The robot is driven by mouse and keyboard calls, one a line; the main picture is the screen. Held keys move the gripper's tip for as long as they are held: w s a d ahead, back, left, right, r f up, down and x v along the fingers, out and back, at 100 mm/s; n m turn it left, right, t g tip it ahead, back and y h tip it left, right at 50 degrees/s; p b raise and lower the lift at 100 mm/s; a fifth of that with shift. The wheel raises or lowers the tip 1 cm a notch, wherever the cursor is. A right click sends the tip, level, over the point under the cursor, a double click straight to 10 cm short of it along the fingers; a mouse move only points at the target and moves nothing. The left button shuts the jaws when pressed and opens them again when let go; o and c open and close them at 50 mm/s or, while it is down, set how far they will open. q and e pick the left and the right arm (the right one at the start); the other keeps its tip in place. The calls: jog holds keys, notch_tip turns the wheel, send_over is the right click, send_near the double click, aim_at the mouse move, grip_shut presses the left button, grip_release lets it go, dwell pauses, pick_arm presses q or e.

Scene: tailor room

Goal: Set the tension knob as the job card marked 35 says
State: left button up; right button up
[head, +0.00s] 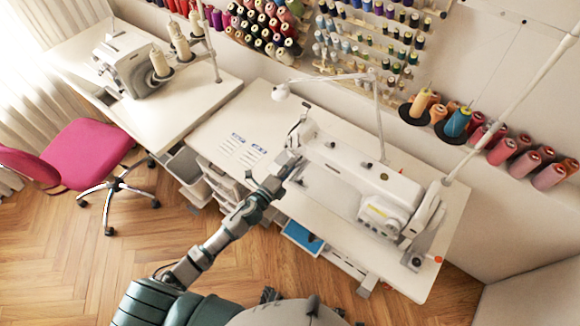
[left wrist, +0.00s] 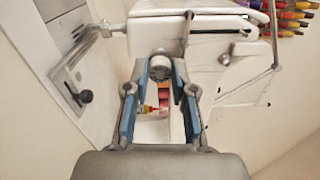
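The white sewing machine (head: 350,175) stands on its table, its needle end toward my left gripper (head: 283,178). In the left wrist view, a round grey knob (left wrist: 160,68), which looks like the tension knob, is between my left gripper's blue-sided fingertips (left wrist: 161,76). A fingertip is close on each side of the knob, with no clear gap; I cannot tell whether they press on it. Several small white cards with blue marks (head: 252,156) lie on the table left of the machine; their numbers are too small to read. The knob's scale is not readable. My right gripper is not in view.
Thread cones (head: 455,122) line the wall at the right. White drawers (head: 220,182) are under the table. A second machine (head: 135,62) and a pink chair (head: 85,153) stand at the left.

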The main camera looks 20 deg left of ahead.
pick_arm(q)
jog(key=o, duration=0.4)
jog(key=shift+w+a+f, duration=0.1)
jog(key=shift+f, duration=0.1)
jog(key=shift+o, duration=0.2)
jog(key=v, duration=1.2)
